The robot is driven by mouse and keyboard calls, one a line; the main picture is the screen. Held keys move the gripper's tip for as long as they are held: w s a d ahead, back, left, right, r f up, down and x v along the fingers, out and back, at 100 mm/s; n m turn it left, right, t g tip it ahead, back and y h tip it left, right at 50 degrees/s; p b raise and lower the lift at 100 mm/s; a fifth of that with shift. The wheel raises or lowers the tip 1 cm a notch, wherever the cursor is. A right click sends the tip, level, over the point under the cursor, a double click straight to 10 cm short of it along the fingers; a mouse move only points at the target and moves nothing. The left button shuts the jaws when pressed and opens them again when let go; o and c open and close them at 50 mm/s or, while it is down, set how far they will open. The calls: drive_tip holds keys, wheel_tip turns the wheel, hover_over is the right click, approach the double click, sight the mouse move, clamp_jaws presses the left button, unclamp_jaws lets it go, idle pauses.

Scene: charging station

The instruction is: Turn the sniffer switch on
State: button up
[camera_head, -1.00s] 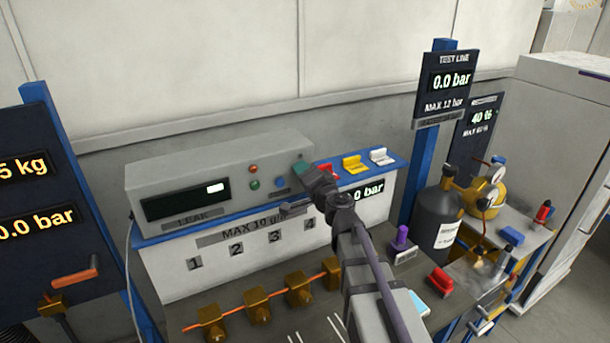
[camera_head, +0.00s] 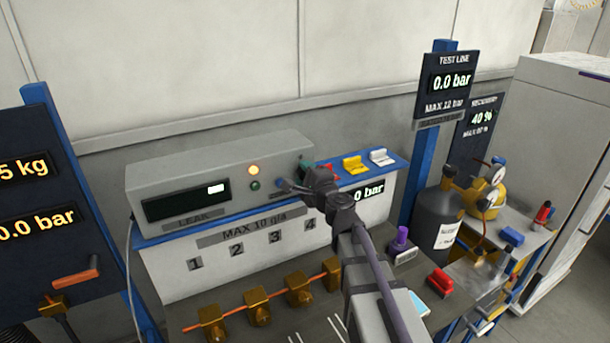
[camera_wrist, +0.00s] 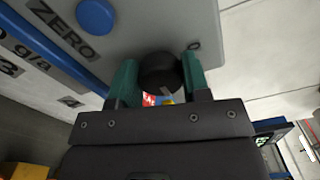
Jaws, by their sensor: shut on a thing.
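Red, yellow (camera_head: 355,164) and white (camera_head: 382,157) clips stand on the blue-edged shelf right of the box. Brass valves (camera_head: 258,312) line the bench below. A dark cylinder (camera_head: 437,215) and the test line display (camera_head: 450,82) stand to the right.

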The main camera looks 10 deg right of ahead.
idle(0.4)
drive_tip(key=o, duration=0.9)
drive_tip(key=shift+o, duration=0.2)
